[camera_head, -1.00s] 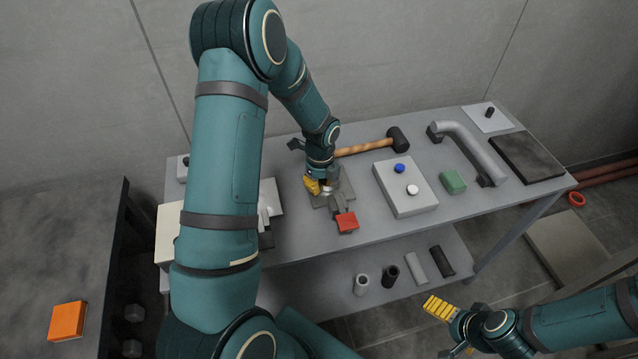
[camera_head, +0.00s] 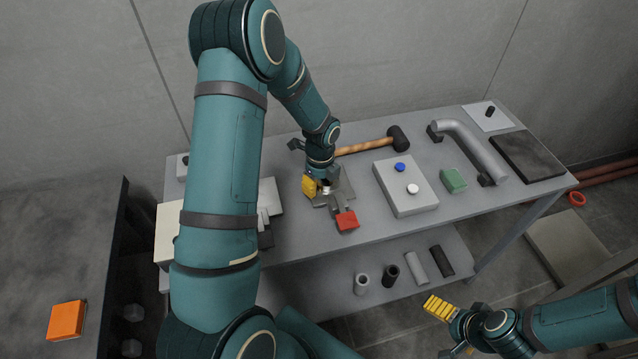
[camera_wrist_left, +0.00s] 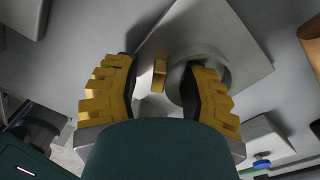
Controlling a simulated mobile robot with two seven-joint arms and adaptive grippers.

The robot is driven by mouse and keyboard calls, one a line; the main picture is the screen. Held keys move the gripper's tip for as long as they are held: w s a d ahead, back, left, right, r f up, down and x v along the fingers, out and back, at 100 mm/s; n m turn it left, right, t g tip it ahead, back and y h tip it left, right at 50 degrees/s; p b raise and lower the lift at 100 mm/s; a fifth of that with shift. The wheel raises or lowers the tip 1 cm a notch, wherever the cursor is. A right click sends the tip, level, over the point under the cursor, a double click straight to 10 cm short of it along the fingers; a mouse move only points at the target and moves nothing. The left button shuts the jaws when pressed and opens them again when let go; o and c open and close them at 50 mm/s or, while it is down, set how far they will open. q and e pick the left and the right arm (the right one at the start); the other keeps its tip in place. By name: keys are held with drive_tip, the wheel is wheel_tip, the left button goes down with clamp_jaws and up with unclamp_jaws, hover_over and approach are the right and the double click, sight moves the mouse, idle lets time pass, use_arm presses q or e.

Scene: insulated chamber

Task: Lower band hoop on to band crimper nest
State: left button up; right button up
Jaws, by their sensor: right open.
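The band crimper (camera_head: 333,203) is a grey plate on the bench, with a red block (camera_head: 347,221) at its front. A small pale ring, seemingly the band hoop (camera_head: 326,186), shows low over the plate beside my left gripper (camera_head: 318,188). In the left wrist view a grey round ring (camera_wrist_left: 178,77) lies over the square plate (camera_wrist_left: 245,55), partly hidden by the right-hand finger. I cannot tell hoop from nest there. A small gold block stands between the fingers. The left fingers (camera_wrist_left: 160,92) are wide apart. My right gripper (camera_head: 456,312) is open and empty, away from the bench.
A pale box (camera_head: 405,186) with blue and white knobs stands right of the crimper. A mallet (camera_head: 372,145) lies behind. A green block (camera_head: 453,181) and a curved grey pipe (camera_head: 468,150) are further right. Pale blocks stand to the left, partly behind my left arm.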

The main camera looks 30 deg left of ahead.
use_arm(q)
wheel_tip(320, 180, up, 12)
drive_tip(key=shift+w, duration=0.25)
idle(0.5)
